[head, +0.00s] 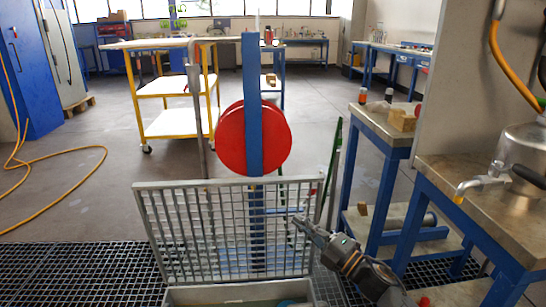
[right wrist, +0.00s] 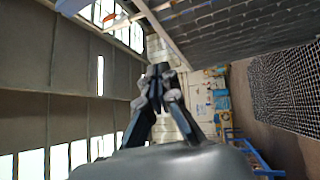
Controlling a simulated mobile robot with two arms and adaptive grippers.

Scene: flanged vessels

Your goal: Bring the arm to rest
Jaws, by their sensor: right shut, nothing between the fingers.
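My right arm reaches in from the lower right in the head view. Its gripper (head: 303,224) is in front of the right part of an upright metal grating, pointing up and to the left. I cannot tell whether it touches the grating. In the right wrist view the two dark fingers of this gripper (right wrist: 159,72) meet at their tips, shut with nothing between them. My left gripper is not in view.
The grating (head: 180,235) stands close in front, with a blue post (head: 252,80) and red disc (head: 229,142) behind it. Blue-legged benches (head: 490,205) crowd the right, one bearing a metal vessel (head: 525,150). A yellow trolley (head: 160,87) stands farther back; open floor lies left.

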